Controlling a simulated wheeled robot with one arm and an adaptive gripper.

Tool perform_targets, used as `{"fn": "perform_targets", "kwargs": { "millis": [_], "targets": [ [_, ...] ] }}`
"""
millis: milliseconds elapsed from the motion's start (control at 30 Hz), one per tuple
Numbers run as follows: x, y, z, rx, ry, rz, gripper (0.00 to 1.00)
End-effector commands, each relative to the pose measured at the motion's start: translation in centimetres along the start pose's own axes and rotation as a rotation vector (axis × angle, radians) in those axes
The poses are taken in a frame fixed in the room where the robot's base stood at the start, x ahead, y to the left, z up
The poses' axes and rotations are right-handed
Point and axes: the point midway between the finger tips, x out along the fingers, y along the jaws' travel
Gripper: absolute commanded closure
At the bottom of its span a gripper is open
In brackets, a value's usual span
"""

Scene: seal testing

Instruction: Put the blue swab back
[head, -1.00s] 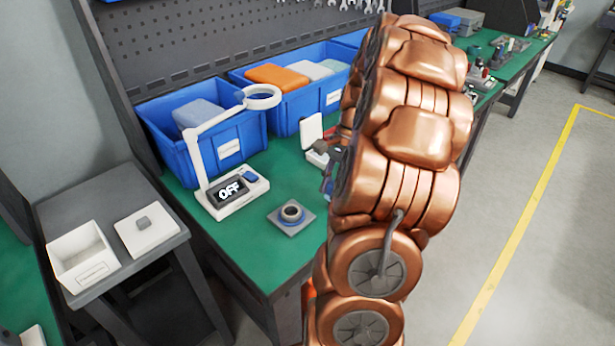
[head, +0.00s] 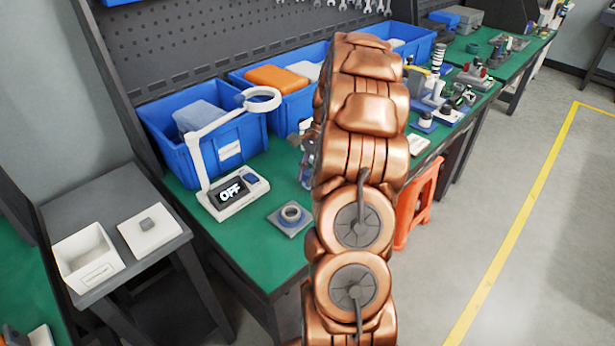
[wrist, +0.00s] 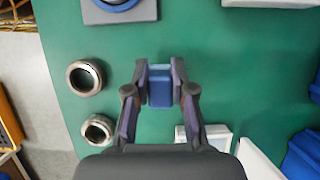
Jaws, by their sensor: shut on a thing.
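My gripper (wrist: 162,80) is shut on the blue swab (wrist: 160,94) in the wrist view. The swab shows as a small blue block between the two fingertips, over the green bench top. Whether it touches the bench, I cannot tell. In the head view my copper-coloured arm covers the swab and most of the gripper. No holder for the swab can be made out with certainty.
Two metal rings (wrist: 86,77) (wrist: 98,130) lie left of my gripper. The magnifier device (head: 232,195) reads OFF. Blue bins (head: 228,148) line the back. An open white box (head: 88,258) stands on the side table.

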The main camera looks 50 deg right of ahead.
Motion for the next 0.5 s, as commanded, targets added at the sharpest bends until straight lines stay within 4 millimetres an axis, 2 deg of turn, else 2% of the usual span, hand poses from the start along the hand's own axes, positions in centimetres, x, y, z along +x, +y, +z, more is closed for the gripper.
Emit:
{"fn": "perform_targets", "kwargs": {
  "millis": [100,467,500],
  "targets": [
    [1.05,0.14,-0.28,0.001,-0.005,0.004,1.0],
    [1.41,0.07,-0.49,0.0,-0.002,0.002,1.0],
    [1.41,0.07,-0.49,0.0,-0.002,0.002,0.74]
  ]
}}
